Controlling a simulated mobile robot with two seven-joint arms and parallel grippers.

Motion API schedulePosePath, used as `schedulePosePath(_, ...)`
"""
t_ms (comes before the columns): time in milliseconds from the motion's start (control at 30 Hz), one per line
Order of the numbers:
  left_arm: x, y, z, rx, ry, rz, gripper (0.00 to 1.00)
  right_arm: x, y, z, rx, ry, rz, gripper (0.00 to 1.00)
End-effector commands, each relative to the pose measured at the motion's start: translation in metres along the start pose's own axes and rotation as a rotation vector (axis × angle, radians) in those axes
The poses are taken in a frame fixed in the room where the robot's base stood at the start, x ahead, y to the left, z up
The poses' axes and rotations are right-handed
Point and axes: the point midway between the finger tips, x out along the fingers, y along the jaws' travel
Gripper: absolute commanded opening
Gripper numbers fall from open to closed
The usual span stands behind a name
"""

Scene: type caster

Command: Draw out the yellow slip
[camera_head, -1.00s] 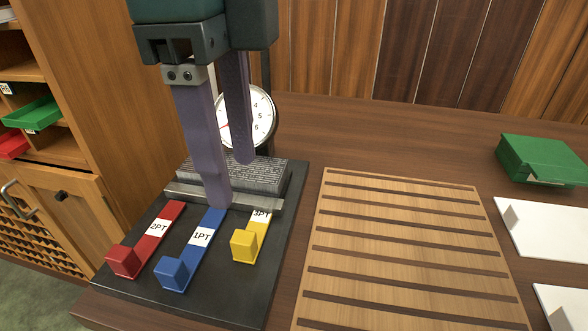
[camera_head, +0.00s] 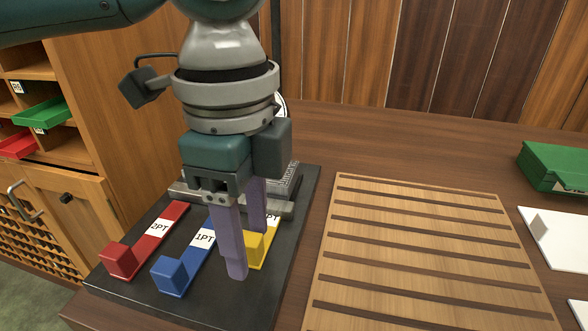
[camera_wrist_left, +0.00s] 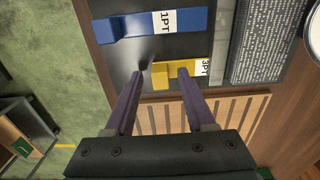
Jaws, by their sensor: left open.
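The yellow slip (camera_head: 253,247), marked 3PT, lies on the black base to the right of the blue slip, its raised end block toward the front. It also shows in the left wrist view (camera_wrist_left: 173,74). My left gripper (camera_head: 248,252) is open and points down at it, and partly hides it in the head view. In the left wrist view the open fingers (camera_wrist_left: 161,73) sit on either side of the yellow end block, one finger off its front and one along the slip. I cannot tell how high the fingertips are. My right gripper is not in view.
The blue slip 1PT (camera_head: 187,259) and red slip 2PT (camera_head: 143,243) lie to the left on the black base (camera_head: 215,303). A metal type block (camera_head: 289,186) stands behind. A slatted wooden board (camera_head: 420,250) lies to the right, with a green box (camera_head: 553,166) beyond.

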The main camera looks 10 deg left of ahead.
Motion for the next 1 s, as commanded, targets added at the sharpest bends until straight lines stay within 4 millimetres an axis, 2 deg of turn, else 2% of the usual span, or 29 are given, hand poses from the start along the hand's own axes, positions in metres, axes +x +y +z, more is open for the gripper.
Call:
schedulePosePath(133,-0.0002,0.0001,-0.0002,0.0,0.0,0.0,0.53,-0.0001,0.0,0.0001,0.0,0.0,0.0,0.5)
schedulePosePath(600,-0.0005,0.0001,-0.0003,0.0,0.001,0.0,0.0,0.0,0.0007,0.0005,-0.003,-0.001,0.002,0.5)
schedulePosePath(1000,-0.0007,0.0001,-0.0004,0.0,0.001,0.0,0.0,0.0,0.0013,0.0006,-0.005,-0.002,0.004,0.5)
